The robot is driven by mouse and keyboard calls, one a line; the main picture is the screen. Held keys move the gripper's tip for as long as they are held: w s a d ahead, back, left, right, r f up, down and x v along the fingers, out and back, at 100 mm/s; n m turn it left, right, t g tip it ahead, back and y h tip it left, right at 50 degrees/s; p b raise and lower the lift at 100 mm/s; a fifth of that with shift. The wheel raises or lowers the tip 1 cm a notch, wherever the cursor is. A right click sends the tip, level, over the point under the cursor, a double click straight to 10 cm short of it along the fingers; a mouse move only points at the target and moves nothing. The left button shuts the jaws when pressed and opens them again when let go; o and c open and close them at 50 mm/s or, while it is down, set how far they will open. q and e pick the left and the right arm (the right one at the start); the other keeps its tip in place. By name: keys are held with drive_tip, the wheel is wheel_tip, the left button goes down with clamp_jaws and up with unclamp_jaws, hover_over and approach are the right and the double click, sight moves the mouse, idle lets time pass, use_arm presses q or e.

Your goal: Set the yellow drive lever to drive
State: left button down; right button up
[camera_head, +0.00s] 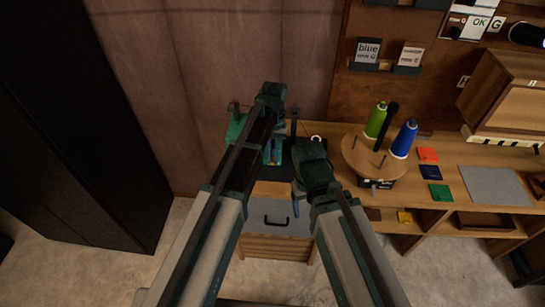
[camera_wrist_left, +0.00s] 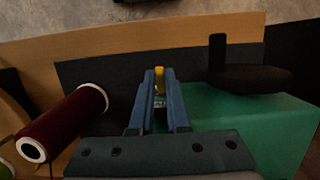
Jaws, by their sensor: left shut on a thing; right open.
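The yellow drive lever (camera_wrist_left: 159,82) shows as a small yellow piece between the fingertips of my left gripper (camera_wrist_left: 159,76) in the left wrist view. The gripper is shut on it; the fingers hide most of the lever, and its setting cannot be read. In the head view my left gripper (camera_head: 273,156) is beside the green machine (camera_head: 237,128), over a dark mat. The machine's green body also fills the right of the left wrist view (camera_wrist_left: 255,125). My right gripper (camera_head: 298,203) is open, at the front of the bench; its fingers are partly hidden by its arm.
A dark red spool (camera_wrist_left: 65,122) lies left of the fingers in the left wrist view, and a black crank-like part (camera_wrist_left: 255,78) is at right. A round wooden stand (camera_head: 372,158) holds a green spool (camera_head: 376,120) and a blue spool (camera_head: 404,139).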

idle(0.4)
use_arm(q)
drive_tip(key=c, duration=0.9)
unclamp_jaws()
drive_tip(key=p+v, duration=1.3)
drive_tip(key=v, duration=0.1)
drive_tip(key=s+m, duration=0.1)
drive_tip(key=s, duration=0.6)
drive_tip(key=s+m+t, duration=0.1)
drive_tip(key=s, duration=0.6)
drive_tip(key=s+f+m+t+y, duration=0.1)
drive_tip(key=s, duration=0.6)
drive_tip(key=shift+s+f+m, duration=0.1)
drive_tip(key=shift+m, duration=0.3)
